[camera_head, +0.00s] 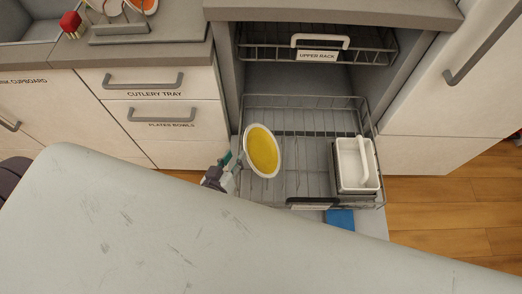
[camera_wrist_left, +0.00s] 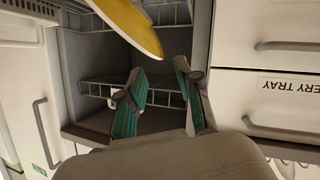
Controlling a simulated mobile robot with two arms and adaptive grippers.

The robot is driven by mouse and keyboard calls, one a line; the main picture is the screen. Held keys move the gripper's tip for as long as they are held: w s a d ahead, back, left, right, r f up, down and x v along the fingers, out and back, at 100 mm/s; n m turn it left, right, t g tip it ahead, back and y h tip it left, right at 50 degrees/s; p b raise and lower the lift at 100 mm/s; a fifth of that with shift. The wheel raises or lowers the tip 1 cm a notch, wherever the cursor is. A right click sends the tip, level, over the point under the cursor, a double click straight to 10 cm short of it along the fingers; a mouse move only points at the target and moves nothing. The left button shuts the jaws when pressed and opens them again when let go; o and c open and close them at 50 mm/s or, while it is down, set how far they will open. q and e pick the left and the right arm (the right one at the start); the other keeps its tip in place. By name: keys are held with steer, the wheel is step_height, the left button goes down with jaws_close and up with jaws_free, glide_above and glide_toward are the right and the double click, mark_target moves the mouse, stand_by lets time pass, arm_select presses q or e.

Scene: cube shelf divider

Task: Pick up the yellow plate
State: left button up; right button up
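The yellow plate (camera_head: 262,151), with a white rim, stands tilted at the left side of the pulled-out lower dishwasher rack (camera_head: 307,166). In the left wrist view, part of the yellow plate (camera_wrist_left: 130,25) shows at the top. My left gripper (camera_head: 229,167) is at the plate's left edge in the head view. In the wrist view, the green fingers of my left gripper (camera_wrist_left: 160,68) are apart, with the plate's edge near and between their tips. I cannot tell whether they touch it. My right gripper is not in view.
A white rectangular dish (camera_head: 352,165) sits at the rack's right side. The upper rack (camera_head: 370,46) is above and behind. Closed drawers (camera_head: 165,120) stand to the left. A blue item (camera_head: 340,218) lies beyond the counter's edge.

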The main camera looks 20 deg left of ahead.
mark_target(247, 137)
arm_select(q)
steer(key=x, duration=1)
steer(key=shift+d+f, duration=0.15)
jaws_close()
